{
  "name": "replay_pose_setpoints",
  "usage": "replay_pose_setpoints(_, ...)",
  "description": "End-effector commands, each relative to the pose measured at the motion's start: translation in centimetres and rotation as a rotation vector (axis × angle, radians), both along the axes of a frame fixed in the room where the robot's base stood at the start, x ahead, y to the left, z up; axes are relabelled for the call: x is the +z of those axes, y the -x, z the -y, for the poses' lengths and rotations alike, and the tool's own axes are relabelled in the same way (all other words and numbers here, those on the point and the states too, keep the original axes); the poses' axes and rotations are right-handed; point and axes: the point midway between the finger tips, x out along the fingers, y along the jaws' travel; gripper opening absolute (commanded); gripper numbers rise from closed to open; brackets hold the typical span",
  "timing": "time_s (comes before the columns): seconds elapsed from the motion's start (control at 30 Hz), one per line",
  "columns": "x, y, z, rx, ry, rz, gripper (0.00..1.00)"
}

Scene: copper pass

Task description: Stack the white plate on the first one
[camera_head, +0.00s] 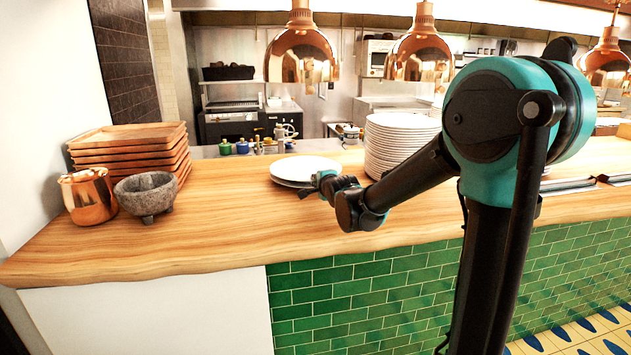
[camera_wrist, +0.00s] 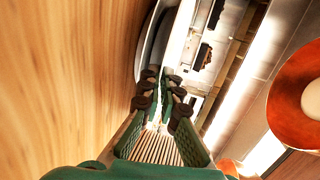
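Two white plates lie one over the other on the wooden counter in the head view. The upper white plate (camera_head: 305,167) sits almost over the lower plate (camera_head: 290,184), slightly offset. My gripper (camera_head: 322,181) is at their right front edge. In the wrist view the upper plate (camera_wrist: 180,38) and the greyer lower plate (camera_wrist: 149,45) appear side-on, with a dark gap between them. My gripper's fingertips (camera_wrist: 160,80) are close together at the upper plate's rim and look shut on it. The exact contact is small and partly hidden by the fingers.
A tall stack of white plates (camera_head: 400,143) stands just right of my gripper. Stacked wooden trays (camera_head: 130,145), a copper jug (camera_head: 88,196) and a stone mortar (camera_head: 147,194) stand at the left. Copper lamps (camera_head: 302,55) hang above.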

Motion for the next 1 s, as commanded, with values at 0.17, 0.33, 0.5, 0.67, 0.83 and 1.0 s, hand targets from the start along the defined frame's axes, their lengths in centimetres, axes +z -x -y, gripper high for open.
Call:
replay_pose_setpoints(0.17, -0.4, 0.0, 0.0, 0.000, -0.001, 0.002, 0.00)
replay_pose_setpoints(0.33, -0.5, 0.0, 0.0, 0.000, 0.000, -0.001, 0.14)
replay_pose_setpoints(0.5, -0.4, 0.0, 0.0, 0.000, 0.000, -0.001, 0.14)
replay_pose_setpoints(0.67, -0.2, 0.0, 0.0, 0.000, 0.000, 0.000, 0.14)
replay_pose_setpoints(0.83, 0.6, 1.0, 0.4, 0.000, 0.000, 0.000, 0.14)
replay_pose_setpoints(1.0, 1.2, 3.4, 1.3, 0.000, -0.001, 0.000, 0.14)
